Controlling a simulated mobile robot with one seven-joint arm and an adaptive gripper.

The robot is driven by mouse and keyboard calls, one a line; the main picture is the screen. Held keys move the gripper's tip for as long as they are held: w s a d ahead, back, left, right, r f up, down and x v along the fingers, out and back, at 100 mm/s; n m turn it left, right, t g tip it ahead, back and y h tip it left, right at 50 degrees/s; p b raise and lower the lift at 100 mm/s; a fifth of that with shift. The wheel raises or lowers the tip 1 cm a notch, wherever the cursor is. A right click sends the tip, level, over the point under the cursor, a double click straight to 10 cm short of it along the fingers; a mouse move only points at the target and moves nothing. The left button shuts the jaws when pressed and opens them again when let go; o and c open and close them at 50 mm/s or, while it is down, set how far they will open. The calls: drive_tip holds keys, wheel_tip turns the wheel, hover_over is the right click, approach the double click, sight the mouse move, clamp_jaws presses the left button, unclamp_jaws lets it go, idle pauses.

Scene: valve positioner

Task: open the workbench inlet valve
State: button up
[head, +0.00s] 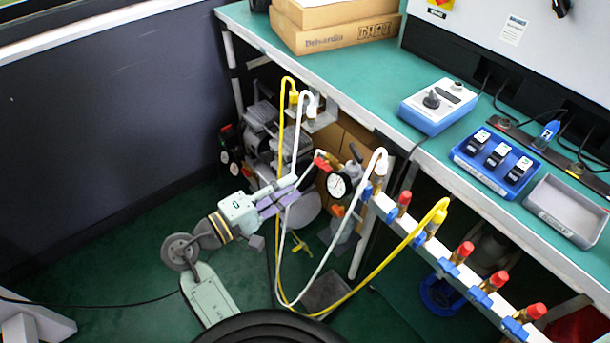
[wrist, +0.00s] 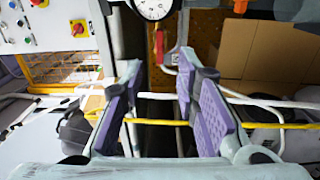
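A small red lever (wrist: 159,47) hangs below a round pressure gauge (wrist: 152,8) in the wrist view, between and beyond my fingertips. Which fitting is the inlet valve I cannot tell for certain. In the head view, the gauge (head: 338,185) is under the bench edge, with a red part (head: 322,163) at its upper left and an orange-red part (head: 338,211) below it. My gripper (head: 290,192) is to the left of the gauge. In the wrist view my gripper (wrist: 160,82) is open, its purple pads apart, with nothing held.
A yellow hose (wrist: 240,126) and a white hose (wrist: 255,101) cross the space between and behind my fingers. The hoses loop down from the manifold (head: 470,278) with red-capped fittings. The green workbench (head: 360,80) is above, with a compressor (head: 265,130) beneath it.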

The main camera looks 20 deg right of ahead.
drive_tip(key=v, duration=0.4)
drive_tip(key=shift+w, duration=0.1)
idle(0.4)
